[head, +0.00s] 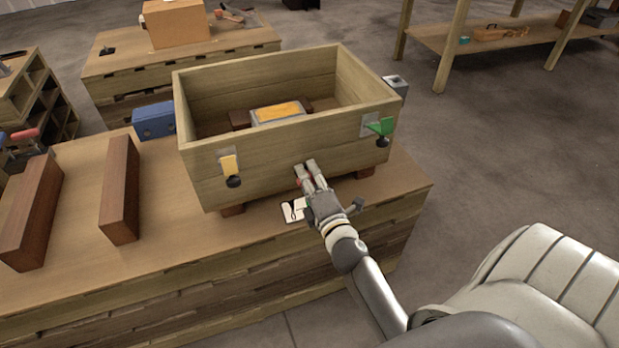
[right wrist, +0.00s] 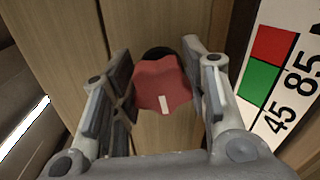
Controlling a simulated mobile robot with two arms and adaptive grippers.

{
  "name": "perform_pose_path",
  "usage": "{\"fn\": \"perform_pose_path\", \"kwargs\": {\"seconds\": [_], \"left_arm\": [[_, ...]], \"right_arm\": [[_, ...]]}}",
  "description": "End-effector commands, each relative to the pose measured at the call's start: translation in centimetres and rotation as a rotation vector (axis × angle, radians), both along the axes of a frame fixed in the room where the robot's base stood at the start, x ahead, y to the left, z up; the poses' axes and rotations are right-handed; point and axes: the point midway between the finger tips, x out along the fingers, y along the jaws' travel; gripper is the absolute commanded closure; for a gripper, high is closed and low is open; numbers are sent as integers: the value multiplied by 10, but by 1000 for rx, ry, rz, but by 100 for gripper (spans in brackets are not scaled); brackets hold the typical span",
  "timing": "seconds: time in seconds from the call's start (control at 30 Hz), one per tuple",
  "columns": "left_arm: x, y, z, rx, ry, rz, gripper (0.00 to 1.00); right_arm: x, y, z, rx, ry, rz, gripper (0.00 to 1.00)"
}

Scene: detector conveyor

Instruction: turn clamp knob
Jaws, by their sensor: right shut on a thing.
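The red clamp knob (right wrist: 162,85) is lobed, with a white mark near its lower edge in the right wrist view. It sits on a wooden surface with a dark round part behind it. My right gripper (right wrist: 160,80) is shut on the knob, one finger on each side. In the head view my right gripper (head: 307,170) is at the front wall of the wooden crate (head: 270,160), low and right of the middle. There its fingers mostly hide the knob. My left gripper is not in view.
A white card (head: 295,209) lies by my right gripper; red and green squares and numbers show on it in the wrist view (right wrist: 290,75). A yellow clamp (head: 230,167) and a green clamp (head: 381,127) are on the crate. Two brown blocks lie left on the bench (head: 85,240).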

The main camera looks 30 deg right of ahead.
Motion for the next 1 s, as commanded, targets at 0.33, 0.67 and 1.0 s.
{"fn": "perform_pose_path", "kwargs": {"seconds": [0.33,0.67,1.0], "left_arm": [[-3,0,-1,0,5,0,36],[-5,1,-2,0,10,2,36],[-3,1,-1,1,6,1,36]], "right_arm": [[0,0,-1,-1,1,-1,36],[-2,0,-1,-1,1,0,36],[-45,10,-2,2,3,-3,36]]}}
